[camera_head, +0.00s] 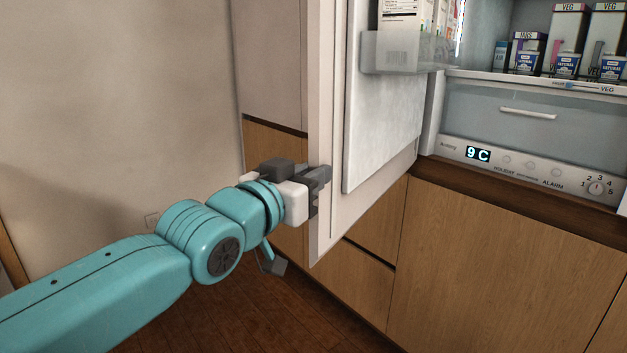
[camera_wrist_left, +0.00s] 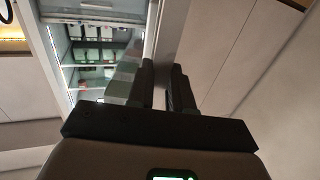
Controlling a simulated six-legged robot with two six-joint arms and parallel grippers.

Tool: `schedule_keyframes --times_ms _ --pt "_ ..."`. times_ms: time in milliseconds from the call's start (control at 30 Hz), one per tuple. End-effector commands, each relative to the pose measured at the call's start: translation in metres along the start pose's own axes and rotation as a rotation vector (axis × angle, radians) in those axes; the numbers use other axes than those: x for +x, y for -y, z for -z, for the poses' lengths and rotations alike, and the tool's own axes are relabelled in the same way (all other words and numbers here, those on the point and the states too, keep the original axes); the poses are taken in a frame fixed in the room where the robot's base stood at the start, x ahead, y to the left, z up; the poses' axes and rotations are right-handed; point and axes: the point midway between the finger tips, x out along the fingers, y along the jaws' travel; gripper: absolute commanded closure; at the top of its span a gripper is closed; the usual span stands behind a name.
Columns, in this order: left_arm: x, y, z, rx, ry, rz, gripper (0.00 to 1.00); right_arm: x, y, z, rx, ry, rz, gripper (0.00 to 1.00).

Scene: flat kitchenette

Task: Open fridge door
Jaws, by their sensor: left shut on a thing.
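The fridge door (camera_head: 385,135) stands swung open, its inner side with a clear shelf bin facing the middle of the head view. My left gripper (camera_head: 322,180) is at the door's free edge, low down, and is shut on it. In the left wrist view the door's edge (camera_wrist_left: 171,35) runs between the two dark fingers of the left gripper (camera_wrist_left: 164,88). The open fridge interior (camera_head: 500,110) shows at the right of the head view, with boxes and jars on a shelf. My right gripper is in neither view.
Wooden cabinet fronts (camera_head: 500,250) stand below the fridge. A drawer (camera_head: 530,112) and a control panel reading 9 C (camera_head: 478,154) sit at the fridge's bottom. A bare wall (camera_head: 120,90) is at the left, with dark wooden floor (camera_head: 250,310) below.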

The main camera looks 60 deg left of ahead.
Motion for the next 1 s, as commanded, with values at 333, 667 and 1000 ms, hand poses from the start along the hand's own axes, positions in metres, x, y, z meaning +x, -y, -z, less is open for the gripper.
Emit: schedule_keyframes --times_ms 333,667,1000 --pt "-0.0021 -0.0020 0.0008 -0.004 -0.001 -0.004 1.00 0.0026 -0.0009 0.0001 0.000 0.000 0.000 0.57" --pt "-0.0019 -0.0015 0.0010 -0.006 -0.002 -0.003 0.73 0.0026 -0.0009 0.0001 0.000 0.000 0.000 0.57" --pt "-0.0031 0.0006 0.0007 0.000 -0.002 0.000 0.69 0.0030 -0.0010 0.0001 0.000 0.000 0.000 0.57"
